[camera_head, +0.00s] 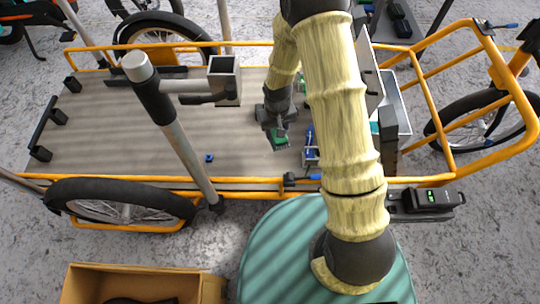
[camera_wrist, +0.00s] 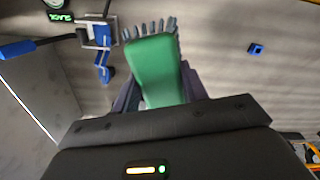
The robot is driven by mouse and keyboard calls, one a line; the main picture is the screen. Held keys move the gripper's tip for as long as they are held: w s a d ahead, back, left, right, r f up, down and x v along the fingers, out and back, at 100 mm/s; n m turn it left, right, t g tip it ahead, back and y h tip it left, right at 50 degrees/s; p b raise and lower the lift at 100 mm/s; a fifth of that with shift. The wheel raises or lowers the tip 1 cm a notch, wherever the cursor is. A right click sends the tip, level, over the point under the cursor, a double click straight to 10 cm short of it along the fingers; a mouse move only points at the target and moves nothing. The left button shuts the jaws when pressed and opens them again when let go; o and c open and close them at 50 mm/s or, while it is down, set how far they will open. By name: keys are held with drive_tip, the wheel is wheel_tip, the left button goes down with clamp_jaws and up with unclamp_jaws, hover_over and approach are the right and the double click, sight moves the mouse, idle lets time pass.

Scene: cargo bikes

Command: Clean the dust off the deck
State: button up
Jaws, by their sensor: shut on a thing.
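The deck (camera_head: 110,125) is a grey-brown, wood-grained board inside the orange frame of a cargo bike. My gripper (camera_head: 277,130) is over its right half, pointing down. It is shut on a green-handled brush (camera_head: 279,142). In the wrist view the green brush (camera_wrist: 153,70) points away from my gripper, with grey bristles fanned at its far end. I cannot tell whether the bristles touch the deck. The deck (camera_wrist: 215,60) looks striped by shadow there, and I cannot make out dust for certain.
A small blue part (camera_head: 209,157) lies on the deck, left of my gripper. A blue-handled tool at a metal block (camera_head: 311,155) is close on the right. A post with a bracket (camera_head: 175,130) rises at the near edge. A cardboard box (camera_head: 140,285) stands in front. The deck's left half is mostly clear.

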wheel_tip(320, 180, down, 10)
drive_tip(key=a+b, duration=0.2)
drive_tip(key=b, duration=0.7)
drive_tip(key=shift+s+n, duration=0.4)
drive_tip(key=shift+a, duration=0.1)
drive_tip(key=shift+f, duration=0.1)
